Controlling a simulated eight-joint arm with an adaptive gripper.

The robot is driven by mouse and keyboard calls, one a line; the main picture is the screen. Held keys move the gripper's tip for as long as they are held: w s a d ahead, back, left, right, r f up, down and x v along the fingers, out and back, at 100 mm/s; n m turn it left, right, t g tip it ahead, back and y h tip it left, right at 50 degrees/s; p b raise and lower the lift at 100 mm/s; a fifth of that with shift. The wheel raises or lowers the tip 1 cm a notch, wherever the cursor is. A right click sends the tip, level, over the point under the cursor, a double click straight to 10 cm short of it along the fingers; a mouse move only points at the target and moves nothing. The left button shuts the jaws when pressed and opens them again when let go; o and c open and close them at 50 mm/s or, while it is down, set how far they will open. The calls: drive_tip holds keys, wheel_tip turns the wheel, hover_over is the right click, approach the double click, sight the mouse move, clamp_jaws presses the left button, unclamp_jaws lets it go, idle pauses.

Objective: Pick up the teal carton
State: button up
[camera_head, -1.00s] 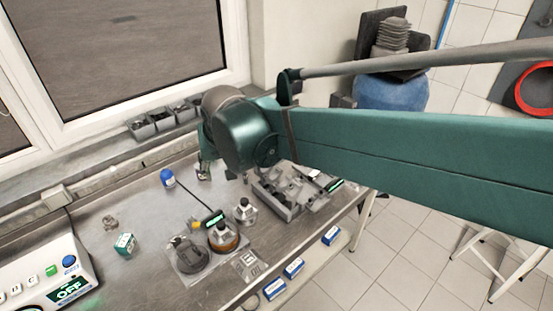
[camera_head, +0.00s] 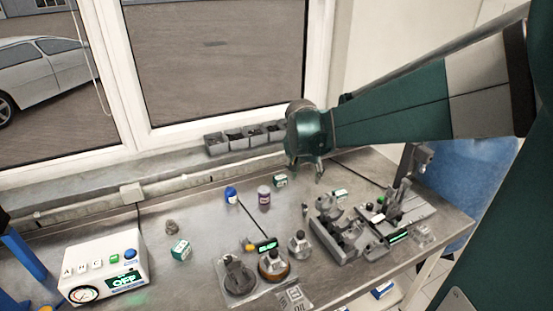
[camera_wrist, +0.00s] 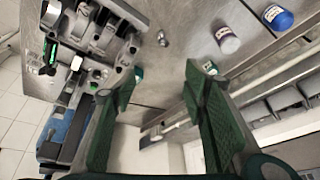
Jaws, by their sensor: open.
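One small teal-and-white carton (camera_head: 280,181) stands at the back of the bench in the head view, just left of my gripper (camera_head: 305,172). Another teal-and-white carton (camera_head: 181,250) stands farther left, near the control box. My gripper is open and empty above the back of the bench. In the wrist view, my gripper (camera_wrist: 160,72) has its fingers wide apart with bare bench between them. A teal item (camera_wrist: 210,68) shows beside the right finger, partly hidden. Another teal bit (camera_wrist: 138,75) shows by the left finger, too covered to identify.
A blue bottle (camera_head: 231,195) and a purple-labelled jar (camera_head: 264,195) stand left of the gripper. Grey bins (camera_head: 236,140) line the sill behind. A grey fixture (camera_head: 335,235) and other machine parts fill the right. The control box (camera_head: 105,268) stands at left.

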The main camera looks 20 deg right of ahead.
drive_tip(key=w+d+f+m+g, duration=0.1)
drive_tip(key=w+d+f+m, duration=0.4)
drive_tip(key=d, duration=0.5)
drive_tip(key=m+g+h, duration=0.1)
drive_tip(key=m+g, duration=0.1)
drive_tip(key=m, duration=0.1)
approach(340, 192)
drive_tip(key=f, duration=0.2)
drive_tip(key=shift+w+d+f, duration=0.35)
drive_tip(key=shift+d, duration=0.2)
drive_tip(key=shift+x, duration=1.3)
drive_tip(key=shift+s+f, duration=0.1)
drive_tip(key=shift+x, duration=2.45)
drive_tip(key=shift+s, duration=0.15)
